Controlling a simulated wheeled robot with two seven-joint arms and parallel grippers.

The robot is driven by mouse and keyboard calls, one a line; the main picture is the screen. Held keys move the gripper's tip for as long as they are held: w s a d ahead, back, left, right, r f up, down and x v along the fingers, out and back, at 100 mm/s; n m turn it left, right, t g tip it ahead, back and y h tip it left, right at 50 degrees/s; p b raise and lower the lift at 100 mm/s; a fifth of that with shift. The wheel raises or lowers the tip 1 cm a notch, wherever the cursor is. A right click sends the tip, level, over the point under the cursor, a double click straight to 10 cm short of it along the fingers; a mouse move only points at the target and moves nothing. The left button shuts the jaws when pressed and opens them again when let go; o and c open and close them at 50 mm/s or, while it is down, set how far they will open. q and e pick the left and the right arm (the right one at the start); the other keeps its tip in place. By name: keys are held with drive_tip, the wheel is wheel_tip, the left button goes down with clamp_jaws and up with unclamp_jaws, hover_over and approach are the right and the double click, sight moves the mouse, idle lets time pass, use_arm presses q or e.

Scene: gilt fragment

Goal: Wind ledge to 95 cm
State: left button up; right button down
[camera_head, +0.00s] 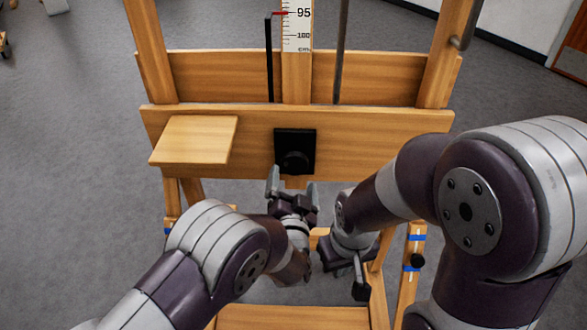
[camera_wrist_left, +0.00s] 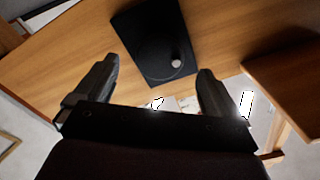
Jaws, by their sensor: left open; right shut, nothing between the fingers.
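The wooden easel's ledge board (camera_head: 375,130) runs across the middle of the head view. A black square plate (camera_head: 284,140) with a round black crank hub (camera_head: 295,162) is on its front. The left wrist view shows the plate (camera_wrist_left: 139,27) with a small grey knob (camera_wrist_left: 177,63). A white scale (camera_head: 298,35) stands above, and a red pointer (camera_head: 280,13) lies level with its 95 mark. My left gripper (camera_head: 291,181) is open just below and in front of the hub, with nothing visible between its fingers (camera_wrist_left: 158,68). My right gripper (camera_head: 361,289) is shut and empty, lower right.
A small wooden shelf (camera_head: 194,140) juts out at the ledge's left. Easel uprights (camera_head: 149,50) rise at both sides, and a lower wooden board (camera_head: 295,318) lies beneath my arms.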

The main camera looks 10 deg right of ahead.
use_arm(q)
drive_tip(key=v, duration=0.7)
drive_tip(key=shift+s+p, duration=0.25)
drive_tip(key=shift+p, duration=0.05)
drive_tip(key=shift+a, duration=0.1)
